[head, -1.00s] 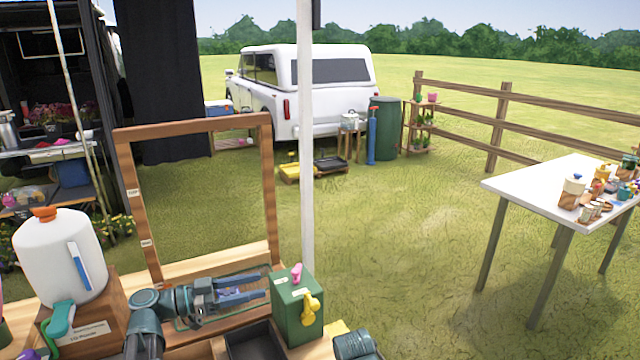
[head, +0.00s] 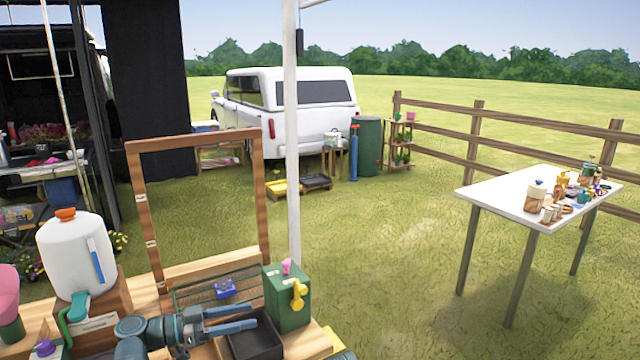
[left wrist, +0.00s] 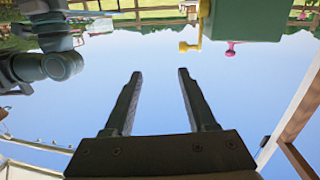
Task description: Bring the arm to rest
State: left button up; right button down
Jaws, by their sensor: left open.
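My left gripper (head: 254,316) is in the lower left part of the head view, level above the front of the wooden bench (head: 155,298). Its fingers point right, over a black tray (head: 254,340) and toward a green box (head: 288,305) with a yellow tap. They are apart with nothing between them. In the left wrist view the two fingers (left wrist: 160,73) stand open against blue sky, and the picture is upside down. The green box (left wrist: 242,18) shows there at the top right, clear of the fingers.
A blue item (head: 225,288) lies on a rack behind the gripper, inside an upright wooden frame (head: 262,200). A white jug (head: 72,255) stands left on a wooden block. A white pole (head: 291,150) rises behind the bench. A white table (head: 490,198) stands apart at right, with open grass between.

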pick_arm(q)
jog(key=s+d+f+n+g+y+p, duration=0.2)
jog(key=s+d+f+g+y, duration=0.15)
jog(key=d, duration=0.25)
jog(key=s+d+f+n+g+y+p, duration=0.1)
jog(key=s+d+f+g+y+p, duration=0.15)
jog(key=d+f, duration=0.3)
jog(key=s+f+n+y+p, duration=0.1)
jog(key=s+n+y+p, duration=0.4)
jog(key=s+y, duration=0.4)
jog(key=n+y, duration=0.1)
jog(key=y, duration=0.1)
jog(key=shift+f+g+y, duration=0.3)
jog(key=shift+f+g, duration=0.05)
jog(key=shift+g, duration=0.05)
jog(key=shift+s, duration=0.1)
